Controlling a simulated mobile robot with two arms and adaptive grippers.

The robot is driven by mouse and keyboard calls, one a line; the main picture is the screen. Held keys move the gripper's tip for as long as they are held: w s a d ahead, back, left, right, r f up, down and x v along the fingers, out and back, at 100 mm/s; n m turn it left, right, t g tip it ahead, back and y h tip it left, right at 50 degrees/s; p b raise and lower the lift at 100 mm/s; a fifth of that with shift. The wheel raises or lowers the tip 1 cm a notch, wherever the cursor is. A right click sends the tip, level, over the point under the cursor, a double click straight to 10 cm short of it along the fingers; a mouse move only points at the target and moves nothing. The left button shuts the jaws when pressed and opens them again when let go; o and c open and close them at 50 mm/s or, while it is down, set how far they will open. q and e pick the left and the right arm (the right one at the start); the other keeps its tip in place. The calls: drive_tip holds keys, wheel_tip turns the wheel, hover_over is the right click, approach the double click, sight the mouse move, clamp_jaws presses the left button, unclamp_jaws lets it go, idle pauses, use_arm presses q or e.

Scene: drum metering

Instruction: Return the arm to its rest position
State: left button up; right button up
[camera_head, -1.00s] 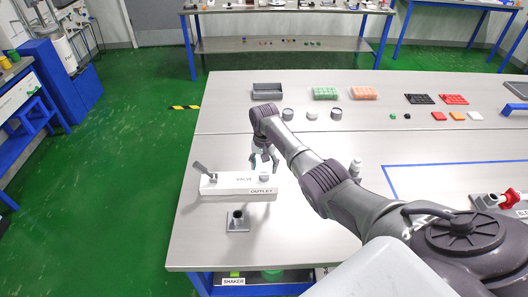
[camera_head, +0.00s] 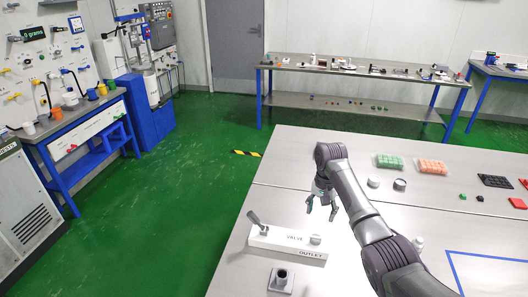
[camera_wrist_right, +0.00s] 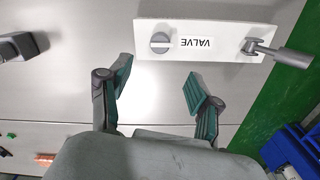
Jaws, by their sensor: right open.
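My right arm reaches over the table from the lower right in the head view. Its gripper (camera_head: 324,207) is open and empty, just behind the right end of a white block labelled VALVE (camera_head: 288,242). The block has a grey lever (camera_head: 256,219) at its left end and a round knob (camera_head: 315,239) at its right. In the right wrist view the open fingers (camera_wrist_right: 157,85) stand apart with only bare tabletop between them. The VALVE block (camera_wrist_right: 220,42) lies beyond the fingertips there, apart from them. My left gripper is not in view.
A grey square fitting with a hole (camera_head: 281,280) stands in front of the block. Round containers (camera_head: 400,184), a green tray (camera_head: 389,161) and an orange tray (camera_head: 432,166) lie to the arm's right. The table surface (camera_head: 290,170) left of the arm is clear.

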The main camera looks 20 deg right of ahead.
drive_tip(key=s+a+f+n, duration=0.2)
drive_tip(key=s+a+f, duration=0.1)
drive_tip(key=s, duration=0.2)
drive_tip(key=s+a+f+n+t, duration=0.1)
drive_tip(key=s+a+f+n, duration=0.1)
drive_tip(key=s+a+f, duration=0.2)
drive_tip(key=s+a+f+n, duration=0.3)
drive_tip(key=s+a+f, duration=0.1)
drive_tip(key=s, duration=0.4)
drive_tip(key=shift+t+h, duration=0.3)
drive_tip(key=s+a+r+n+t, duration=0.1)
drive_tip(key=s+a+r+n, duration=0.15)
drive_tip(key=s, duration=0.65)
drive_tip(key=s+a+r+n+t, duration=0.1)
drive_tip(key=s+a+r+n, duration=0.2)
drive_tip(key=s, duration=0.6)
wheel_tip(320, 180, down, 32)
drive_tip(key=s+g+b, duration=0.2)
drive_tip(key=b, duration=0.3)
drive_tip(key=s+d+f+b, duration=0.2)
drive_tip(key=s+f, duration=1.4)
drive_tip(key=shift+d+f+m+g+b, duration=0.25)
drive_tip(key=shift+f+m+g+b, duration=0.05)
drive_tip(key=shift+m+b, duration=0.1)
